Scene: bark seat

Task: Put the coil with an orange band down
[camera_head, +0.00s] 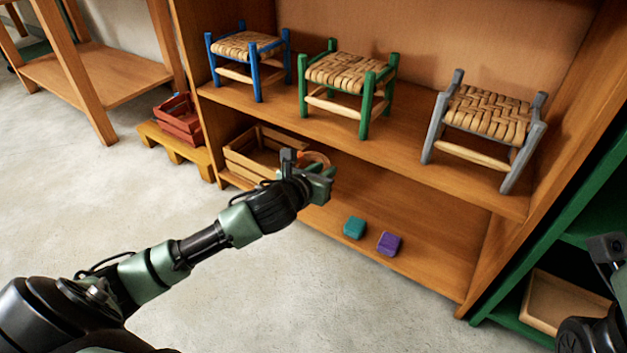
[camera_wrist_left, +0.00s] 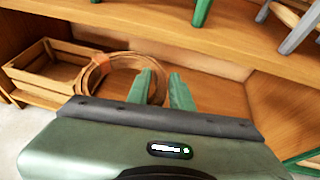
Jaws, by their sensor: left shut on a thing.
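The coil is a ring of tan bark strip. In the head view, the coil (camera_head: 318,157) shows partly behind my left gripper (camera_head: 322,178), over the lower shelf. In the left wrist view, the coil (camera_wrist_left: 93,78) stands as a ring beyond the gripper body, with an orange band (camera_wrist_left: 101,59) on its upper left. My left gripper's green fingers (camera_wrist_left: 164,88) are at the coil's right side and shut on its rim. The gripper hides the coil's lower part, and whether it touches the shelf cannot be told. My right gripper's fingers are not in view.
A wooden crate (camera_head: 236,162) stands left of the coil on the lower shelf (camera_head: 420,235). A teal block (camera_head: 354,228) and a purple block (camera_head: 389,243) lie at its front. Blue (camera_head: 248,47), green (camera_head: 348,75) and grey (camera_head: 487,113) stools stand above. The lower shelf's right part is clear.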

